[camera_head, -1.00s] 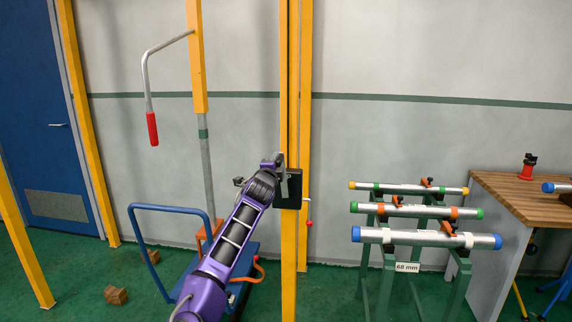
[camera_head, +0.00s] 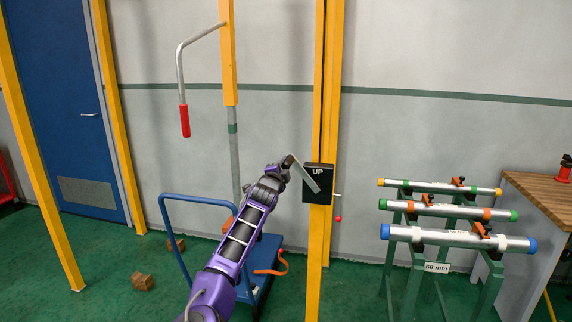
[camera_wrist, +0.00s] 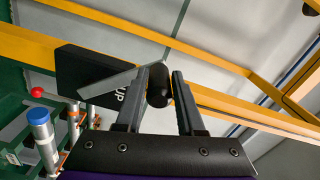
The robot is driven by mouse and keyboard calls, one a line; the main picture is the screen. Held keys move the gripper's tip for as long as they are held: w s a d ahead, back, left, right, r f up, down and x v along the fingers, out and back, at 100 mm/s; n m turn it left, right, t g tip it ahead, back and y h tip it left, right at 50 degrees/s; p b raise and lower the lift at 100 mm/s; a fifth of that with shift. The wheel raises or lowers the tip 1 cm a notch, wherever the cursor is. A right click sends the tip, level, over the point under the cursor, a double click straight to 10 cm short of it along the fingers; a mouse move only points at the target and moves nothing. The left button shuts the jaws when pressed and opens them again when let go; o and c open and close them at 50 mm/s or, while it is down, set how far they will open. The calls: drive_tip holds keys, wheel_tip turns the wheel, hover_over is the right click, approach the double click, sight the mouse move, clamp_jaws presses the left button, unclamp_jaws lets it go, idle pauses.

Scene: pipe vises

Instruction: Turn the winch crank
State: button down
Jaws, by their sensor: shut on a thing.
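The winch is a black box marked "UP" (camera_head: 318,170) on a yellow post. Its flat grey crank arm (camera_head: 306,175) slants up and left from the box's face. In the wrist view the crank arm (camera_wrist: 106,83) runs from the black box (camera_wrist: 80,70) to a black grip knob (camera_wrist: 158,88). My gripper (camera_head: 286,164) is at the arm's upper end. In the wrist view its fingers (camera_wrist: 167,80) are on either side of the knob and shut on it. The head view hides the knob behind my gripper.
A red-tipped lever (camera_head: 338,206) sticks out right of the post. A blue cart (camera_head: 262,262) stands below my arm. A red-handled crank (camera_head: 184,120) hangs at upper left. Pipes on green stands (camera_head: 455,238) are at right. Wooden blocks (camera_head: 142,282) lie on the floor.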

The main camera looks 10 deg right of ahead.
drive_tip(key=shift+w+a+f, duration=0.1)
drive_tip(key=shift+a+f, duration=0.2)
drive_tip(key=shift+f, duration=0.3)
drive_tip(key=shift+w+a+f, duration=0.1)
drive_tip(key=shift+a+f, duration=0.2)
drive_tip(key=shift+f, duration=0.6)
drive_tip(key=shift+d, duration=0.25)
idle(1.1)
drive_tip(key=c, duration=0.5)
unclamp_jaws()
drive_tip(key=shift+r, duration=0.2)
drive_tip(key=shift+a+r, duration=0.1)
drive_tip(key=shift+a, duration=0.1)
